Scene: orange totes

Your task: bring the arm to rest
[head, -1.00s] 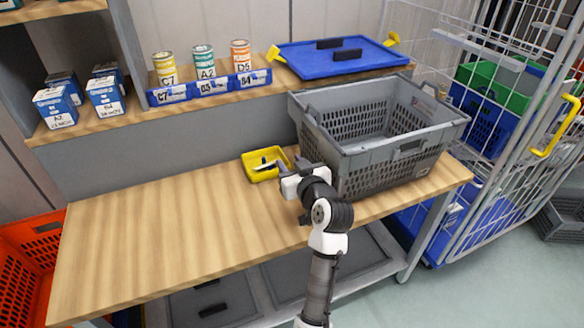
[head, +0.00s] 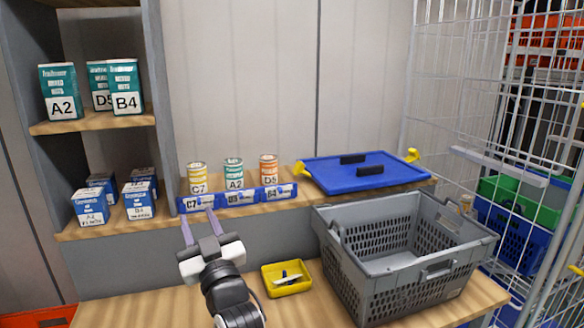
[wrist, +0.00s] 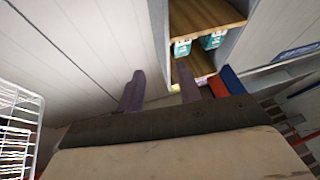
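My gripper (head: 198,226) is raised above the left part of the workbench in the head view, with its fingers pointing up toward the shelf of cans. Its two fingers stand apart with nothing between them. In the wrist view the fingers (wrist: 162,92) also show apart and empty, with the wall and shelf beyond. My arm is folded up behind the gripper at the bottom of the head view.
A grey crate (head: 342,262) stands on the workbench (head: 128,310) at right, beside a small yellow tray (head: 287,291) holding a dark and light item. Behind are three cans (head: 234,174), a blue lid (head: 318,172) and boxes (head: 90,208). A wire cage (head: 470,100) stands at right.

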